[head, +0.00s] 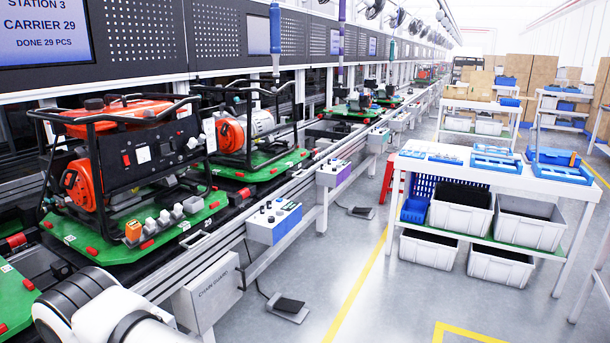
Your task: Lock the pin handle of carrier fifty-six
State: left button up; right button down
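A green carrier (95,247) on the conveyor at left bears an orange and black generator (140,150) in a black tube frame. Its near edge has red tabs, an orange block (133,232) and several grey fittings (172,216). A second green carrier (262,172) behind it bears another generator (235,130). I cannot read the number fifty-six on any carrier, and I cannot tell which part is the pin handle. A white and dark link of my own arm shows at the bottom left. Neither gripper is in view.
A screen (45,30) reads station 3, carrier 29. A chain guard box (208,292) and a blue-white button box (273,222) hang along the conveyor's near side. A foot pedal (287,306) lies on the floor. A white table (520,180) with bins stands right; the aisle between is clear.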

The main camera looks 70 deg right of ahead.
aim_at(307, 173)
jog(key=z, duration=2.3)
jog(key=i+l, duration=0.25)
jog(key=i, duration=0.25)
jog(key=i+l, duration=0.25)
jog(key=i, duration=0.3)
jog(key=i+l+z, duration=0.1)
jog(key=i+l, duration=0.15)
jog(key=i, duration=0.25)
jog(key=i+l, duration=0.2)
jog(key=i, duration=0.35)
jog(key=i+l+z, duration=0.1)
jog(key=i, duration=0.4)
jog(key=i+l, duration=0.25)
jog(key=i, duration=0.3)
jog(key=i+l, duration=0.15)
jog(key=i, duration=0.35)
jog(key=l+z, duration=0.05)
